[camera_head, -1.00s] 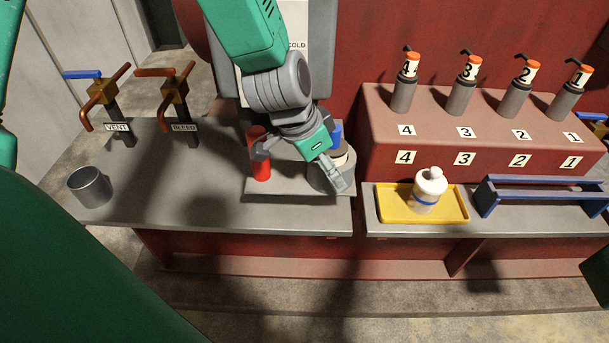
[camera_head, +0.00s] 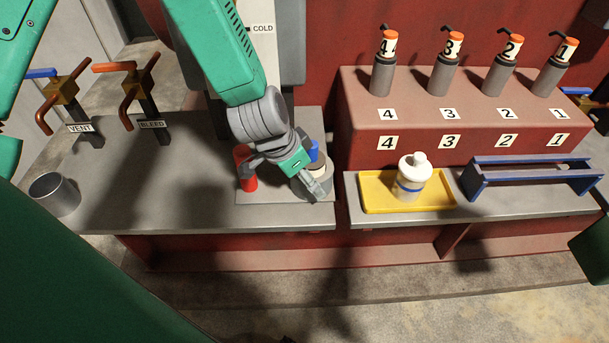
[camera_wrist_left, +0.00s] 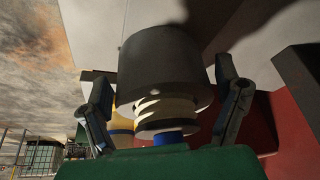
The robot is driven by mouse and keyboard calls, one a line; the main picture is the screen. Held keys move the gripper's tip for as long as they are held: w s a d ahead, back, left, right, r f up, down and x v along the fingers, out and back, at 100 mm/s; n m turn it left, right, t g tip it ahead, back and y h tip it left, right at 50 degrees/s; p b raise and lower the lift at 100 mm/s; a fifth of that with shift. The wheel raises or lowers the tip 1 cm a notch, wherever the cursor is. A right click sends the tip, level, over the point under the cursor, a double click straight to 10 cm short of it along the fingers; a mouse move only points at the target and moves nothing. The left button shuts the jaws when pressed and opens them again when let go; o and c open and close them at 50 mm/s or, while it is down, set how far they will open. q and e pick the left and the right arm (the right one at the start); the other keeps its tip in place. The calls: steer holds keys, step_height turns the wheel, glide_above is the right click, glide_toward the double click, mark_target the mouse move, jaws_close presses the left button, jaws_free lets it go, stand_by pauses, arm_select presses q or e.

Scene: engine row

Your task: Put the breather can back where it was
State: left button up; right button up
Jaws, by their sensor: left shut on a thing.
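The breather can, as I take it, is a dark grey can with cream rings and a blue end (camera_head: 313,150). In the left wrist view its dark body (camera_wrist_left: 163,65) fills the middle between the fingers. My left gripper (camera_head: 303,178) is shut on it, over the right part of a grey raised plate (camera_head: 270,197) on the bench. The fingers (camera_wrist_left: 165,110) lie on both sides of the can. Whether its base touches the plate is hard to tell. A red cylinder (camera_head: 249,172) stands on the plate, just left of the gripper. My right gripper is not in view.
A white bottle (camera_head: 411,175) stands in a yellow tray (camera_head: 375,205), right of the plate. A blue rack (camera_head: 530,162) and several numbered grey cylinders (camera_head: 444,75) are farther right. A grey cup (camera_head: 55,197) and two valves (camera_head: 137,95) are at left. The left bench is mostly clear.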

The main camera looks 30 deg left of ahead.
arm_select(q)
steer(key=shift+a+f, duration=0.1)
steer(key=shift+a, duration=0.1)
steer(key=o, duration=1.2)
steer(key=shift+a, duration=0.15)
steer(key=shift+o, duration=0.8)
steer(key=shift+a, duration=0.1)
steer(key=shift+s+d+r, duration=0.1)
steer(key=shift+d+r, duration=0.1)
steer(key=shift+r, duration=0.2)
steer(key=p+v, duration=0.2)
steer(key=v, duration=0.9)
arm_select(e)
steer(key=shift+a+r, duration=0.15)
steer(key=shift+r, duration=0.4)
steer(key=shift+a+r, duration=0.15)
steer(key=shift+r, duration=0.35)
arm_select(q)
steer(key=shift+s, duration=0.1)
steer(key=shift+a, duration=0.1)
